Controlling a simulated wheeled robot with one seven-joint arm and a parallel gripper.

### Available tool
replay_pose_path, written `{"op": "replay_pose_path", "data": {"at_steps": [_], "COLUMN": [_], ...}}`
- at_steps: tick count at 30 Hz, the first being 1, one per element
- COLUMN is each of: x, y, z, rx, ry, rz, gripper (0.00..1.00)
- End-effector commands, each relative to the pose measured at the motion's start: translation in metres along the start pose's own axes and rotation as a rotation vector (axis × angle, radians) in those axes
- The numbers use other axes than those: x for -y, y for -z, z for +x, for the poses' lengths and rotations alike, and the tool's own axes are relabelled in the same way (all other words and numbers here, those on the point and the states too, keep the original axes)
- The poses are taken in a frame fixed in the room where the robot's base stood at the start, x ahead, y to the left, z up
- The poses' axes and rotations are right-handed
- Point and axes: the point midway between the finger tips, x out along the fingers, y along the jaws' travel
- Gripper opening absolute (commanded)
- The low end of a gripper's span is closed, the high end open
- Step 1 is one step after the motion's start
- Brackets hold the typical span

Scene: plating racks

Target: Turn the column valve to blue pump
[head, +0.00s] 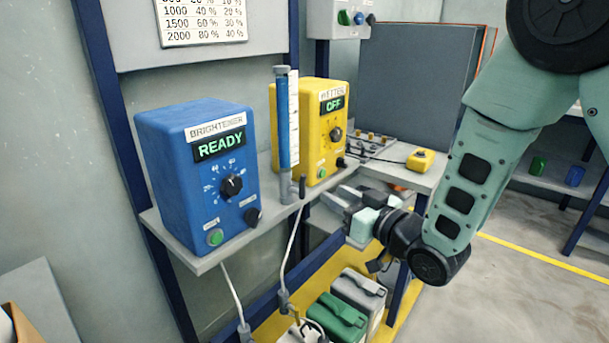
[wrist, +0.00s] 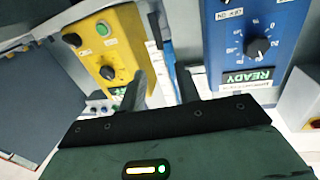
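The column (head: 288,120) is a tall tube of blue liquid with a white scale, between the blue pump (head: 170,170) and the yellow pump (head: 290,120). The column valve (head: 302,188) at its foot has a small black lever standing roughly upright on the side towards the yellow pump. My gripper (head: 336,200) is right of the valve, apart from it, with its fingers pointing left. In the wrist view my gripper (wrist: 163,86) is open and empty, with the column (wrist: 167,50) beyond the gap. The valve cannot be made out there.
The blue pump's display reads READY; the yellow pump's reads OFF. Both stand on a grey shelf (head: 200,262). A yellow box (head: 420,160) lies on the bench at the right. Green and grey canisters (head: 335,318) stand below. Hoses hang under the shelf.

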Motion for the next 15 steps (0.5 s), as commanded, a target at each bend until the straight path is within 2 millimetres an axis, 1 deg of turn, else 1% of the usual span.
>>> {"op": "replay_pose_path", "data": {"at_steps": [1, 9, 15], "x": [0.001, 0.001, 0.000], "y": [0.000, 0.000, -0.001], "z": [0.012, 0.067, 0.098], "rx": [-0.001, 0.000, 0.001], "ry": [0.003, 0.002, 0.000], "rz": [-0.002, -0.002, 0.000], "gripper": [0.33, 0.33, 0.33]}}
